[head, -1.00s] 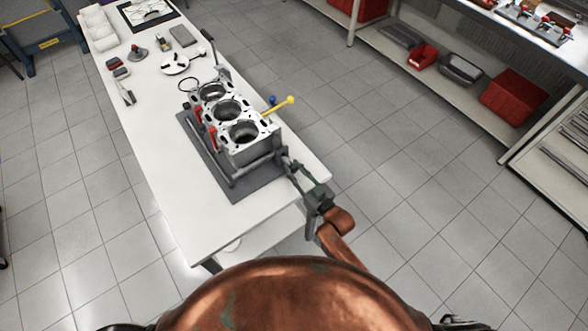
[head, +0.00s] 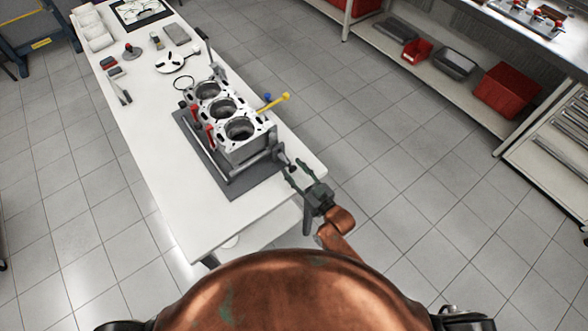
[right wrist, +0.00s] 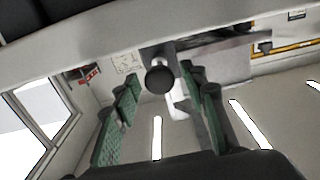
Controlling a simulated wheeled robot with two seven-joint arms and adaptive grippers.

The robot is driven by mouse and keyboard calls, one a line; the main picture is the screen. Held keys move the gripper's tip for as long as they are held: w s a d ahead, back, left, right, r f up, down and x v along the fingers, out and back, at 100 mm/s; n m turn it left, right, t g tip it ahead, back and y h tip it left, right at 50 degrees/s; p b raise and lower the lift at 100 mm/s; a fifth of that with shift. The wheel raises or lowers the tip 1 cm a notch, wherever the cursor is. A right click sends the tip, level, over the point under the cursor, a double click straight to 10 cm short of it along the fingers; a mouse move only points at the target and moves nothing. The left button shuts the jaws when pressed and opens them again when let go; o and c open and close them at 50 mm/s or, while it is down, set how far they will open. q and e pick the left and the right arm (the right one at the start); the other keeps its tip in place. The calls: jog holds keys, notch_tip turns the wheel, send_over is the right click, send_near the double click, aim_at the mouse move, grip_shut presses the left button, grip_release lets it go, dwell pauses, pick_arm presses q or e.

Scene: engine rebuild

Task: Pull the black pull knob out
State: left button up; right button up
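The black pull knob (right wrist: 160,79) is round and faces the camera in the right wrist view, on a short stem. In the head view it is a small dark spot (head: 291,168) at the near right end of the engine stand (head: 246,172). My right gripper (right wrist: 159,82) is open, with one green-padded finger on each side of the knob and gaps visible. In the head view this gripper (head: 298,173) is at the table's right edge. The engine block (head: 240,141) with open cylinders sits on the stand. My left gripper is not in view.
The stand rests on a dark mat (head: 212,171) on the long white table (head: 182,211). A yellow-handled lever (head: 276,102) sticks out right of the block. Small tools and a white plate (head: 170,64) lie farther back. The floor to the right is clear.

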jog(key=v, duration=1.2)
jog(key=s+d+f+m+g+h, duration=0.1)
jog(key=d+f+h, duration=0.3)
jog(key=f, duration=0.7)
jog(key=s+d+f+m+g+h, duration=0.1)
jog(key=d+f+g, duration=0.1)
jog(key=d+f, duration=0.6)
jog(key=s+d+f+g+h, duration=0.1)
jog(key=s+d+f, duration=0.15)
jog(key=f, duration=0.35)
jog(key=s+d+f+m+g+h, duration=0.1)
jog(key=s+f, duration=0.2)
jog(key=f, duration=0.2)
jog(key=s+d+f+h, duration=0.1)
jog(key=s+d+f, duration=0.15)
jog(key=f, duration=0.35)
jog(key=s+d+f+m+g+h, duration=0.1)
jog(key=s+d+f+g, duration=0.2)
jog(key=s+f, duration=0.5)
jog(key=s+d+f+m+g+h, duration=0.1)
jog(key=s+d+f+g, duration=0.3)
jog(key=s, duration=0.7)
jog(key=s+f+g, duration=0.1)
jog(key=s+f, duration=0.2)
jog(key=s, duration=0.6)
jog(key=s+f, duration=0.3)
jog(key=s, duration=0.6)
jog(key=shift+s+d+m+g+h, duration=0.3)
jog(key=shift+d+m+g+h, duration=0.1)
